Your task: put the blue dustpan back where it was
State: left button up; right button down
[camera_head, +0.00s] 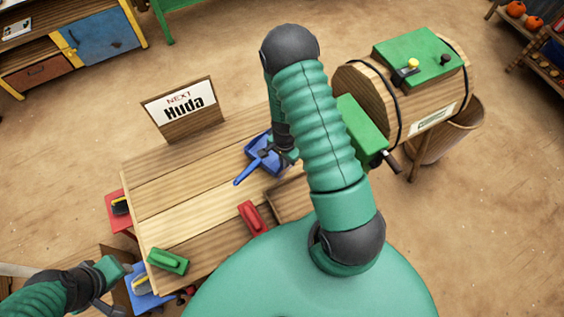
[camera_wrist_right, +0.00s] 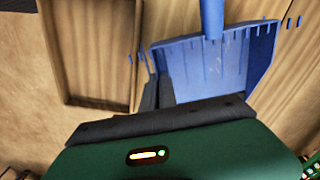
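The blue dustpan (camera_head: 262,160) is over the far right part of the wooden table, its handle pointing to the near left in the head view. My right gripper (camera_head: 287,155) is at its right side, partly hidden by my arm. In the right wrist view, the dark fingers (camera_wrist_right: 158,88) are close together at the left side wall of the dustpan (camera_wrist_right: 215,70) and look shut on it. I cannot tell whether the pan touches the table. My left gripper (camera_head: 108,290) is at the lower left, off the table; its fingers are unclear.
A wooden barrel (camera_head: 372,93) stands at the right.

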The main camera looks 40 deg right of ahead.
notch_tip(320, 180, down, 3)
jog(key=shift+w+f, duration=0.1)
jog(key=shift+a, duration=0.1)
jog(key=shift+a, duration=0.1)
jog(key=c, duration=1.7)
grip_release()
notch_tip(320, 180, up, 13)
jog(key=a+r+n+t, duration=0.1)
jog(key=a+r+n, duration=0.3)
jog(key=a+n, duration=0.1)
jog(key=s+a+r+n, duration=0.1)
jog(key=a+r+n, duration=0.3)
jog(key=r+n, duration=0.1)
jog(key=a+r+n+t, duration=0.1)
jog(key=a+r+n, duration=0.3)
jog(key=n, duration=0.3)
jog(key=shift+s+a+r+t, duration=0.15)
jog(key=shift+s+a, duration=0.05)
jog(key=shift+a, duration=0.25)
jog(key=shift+s+a+r+t, duration=0.15)
jog(key=shift+a, duration=0.25)
